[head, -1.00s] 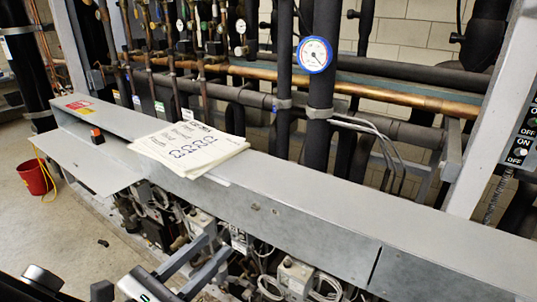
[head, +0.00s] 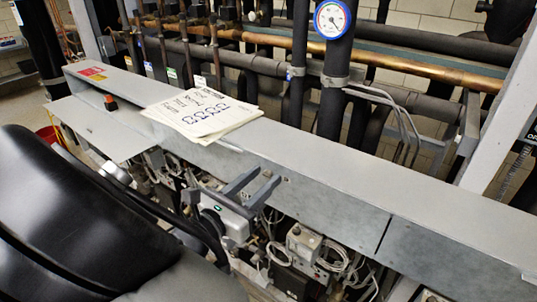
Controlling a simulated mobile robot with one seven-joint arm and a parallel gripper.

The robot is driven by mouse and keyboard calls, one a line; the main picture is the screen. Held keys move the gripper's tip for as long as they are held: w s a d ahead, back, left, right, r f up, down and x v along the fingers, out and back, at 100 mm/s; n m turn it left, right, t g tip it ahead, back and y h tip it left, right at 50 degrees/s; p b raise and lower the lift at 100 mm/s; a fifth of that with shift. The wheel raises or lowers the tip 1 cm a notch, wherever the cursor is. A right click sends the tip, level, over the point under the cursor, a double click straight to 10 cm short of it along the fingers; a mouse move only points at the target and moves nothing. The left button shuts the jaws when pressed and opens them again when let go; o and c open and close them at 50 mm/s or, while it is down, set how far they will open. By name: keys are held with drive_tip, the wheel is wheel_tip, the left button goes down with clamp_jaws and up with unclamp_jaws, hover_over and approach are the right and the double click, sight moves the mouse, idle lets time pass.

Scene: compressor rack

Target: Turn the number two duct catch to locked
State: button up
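The long grey duct (head: 330,185) runs from the upper left to the lower right. My gripper (head: 268,176) is open at its front face, with its two grey fingers apart and nothing seen between them. A small dark fitting (head: 288,181) on the front face lies just right of the fingertips; I cannot tell whether they touch it. A black block with an orange-red top (head: 110,102) sits at the duct's left end. No catch is clearly marked as number two, and no locked position is readable.
Printed sheets (head: 205,112) lie on the duct top. A grey flap (head: 95,130) juts out at left. Wiring and boxes (head: 305,240) fill the space below the duct. Pipes and a blue-rimmed gauge (head: 331,18) stand behind. The duct's right top is clear.

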clamp_jaws()
drive_tip(key=shift+m, duration=0.4)
drive_tip(key=m+b, duration=0.1)
drive_tip(key=m, duration=0.2)
drive_tip(key=shift+f, duration=0.1)
drive_tip(key=m+b, duration=0.2)
drive_tip(key=m, duration=0.1)
drive_tip(key=shift+f+m, duration=0.1)
drive_tip(key=shift+m, duration=0.2)
drive_tip(key=m+b, duration=0.6)
drive_tip(key=shift+d+f, duration=0.1)
drive_tip(key=shift+f, duration=0.1)
drive_tip(key=m+b, duration=0.2)
drive_tip(key=b, duration=0.1)
drive_tip(key=shift+m, duration=0.3)
drive_tip(key=m+b, duration=0.1)
drive_tip(key=b, duration=0.2)
drive_tip(key=shift+r+m, duration=0.15)
drive_tip(key=shift+m, duration=0.25)
drive_tip(key=shift+r, duration=0.15)
